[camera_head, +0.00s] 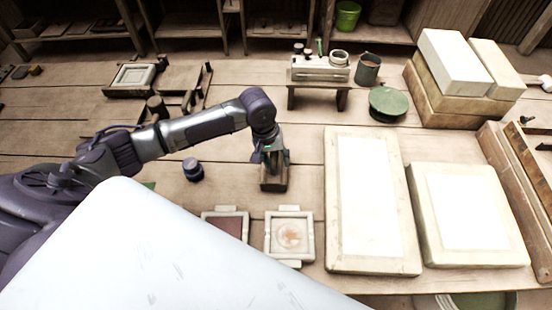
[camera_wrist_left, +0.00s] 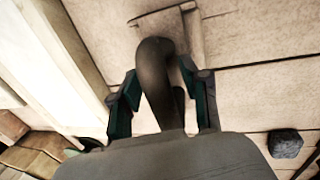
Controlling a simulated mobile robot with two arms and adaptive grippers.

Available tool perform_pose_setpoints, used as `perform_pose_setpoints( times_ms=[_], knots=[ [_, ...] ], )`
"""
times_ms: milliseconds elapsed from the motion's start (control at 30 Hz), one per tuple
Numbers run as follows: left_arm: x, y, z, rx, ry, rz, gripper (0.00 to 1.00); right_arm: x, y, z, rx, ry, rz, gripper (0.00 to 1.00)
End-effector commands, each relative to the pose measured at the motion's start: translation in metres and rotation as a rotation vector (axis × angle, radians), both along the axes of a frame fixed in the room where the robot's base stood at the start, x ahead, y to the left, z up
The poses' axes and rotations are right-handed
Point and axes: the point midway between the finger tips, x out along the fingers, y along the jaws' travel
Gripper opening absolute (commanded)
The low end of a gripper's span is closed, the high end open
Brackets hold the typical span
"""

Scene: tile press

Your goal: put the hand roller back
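My left gripper (camera_head: 272,155) points down at a brown block-shaped tool (camera_head: 273,178) that appears to stand on the table. In the left wrist view, a dark curved handle (camera_wrist_left: 155,75) rises from a pale base (camera_wrist_left: 168,22) and passes between the fingers of my left gripper (camera_wrist_left: 160,88). The fingertips are close to the handle on both sides; I cannot tell if they touch it. I cannot tell for sure that this tool is the hand roller; no roller face shows. My right gripper is not in view.
Two framed tiles (camera_head: 289,234) lie in front of the gripper. Big pale slabs (camera_head: 372,200) fill the right. A small dark jar (camera_head: 193,169) stands left of the gripper. A dark rack (camera_head: 190,98) stands farther back. The table between rack and bench (camera_head: 318,88) is mostly clear.

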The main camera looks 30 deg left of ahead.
Motion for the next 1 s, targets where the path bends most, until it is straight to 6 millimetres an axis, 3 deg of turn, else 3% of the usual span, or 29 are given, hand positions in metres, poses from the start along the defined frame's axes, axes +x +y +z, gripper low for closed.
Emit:
perform_pose_setpoints(
  times_ms=[367, 800, 1000],
  knots=[
    [-0.001, 0.002, 0.006, 0.000, -0.001, 0.000, 0.49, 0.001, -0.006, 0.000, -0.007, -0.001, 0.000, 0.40],
    [-0.007, 0.018, 0.090, 0.001, -0.003, 0.000, 0.49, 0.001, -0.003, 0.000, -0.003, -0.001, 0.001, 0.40],
    [-0.009, 0.022, 0.113, 0.000, -0.001, 0.000, 0.49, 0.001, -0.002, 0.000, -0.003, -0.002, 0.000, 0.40]
  ],
)
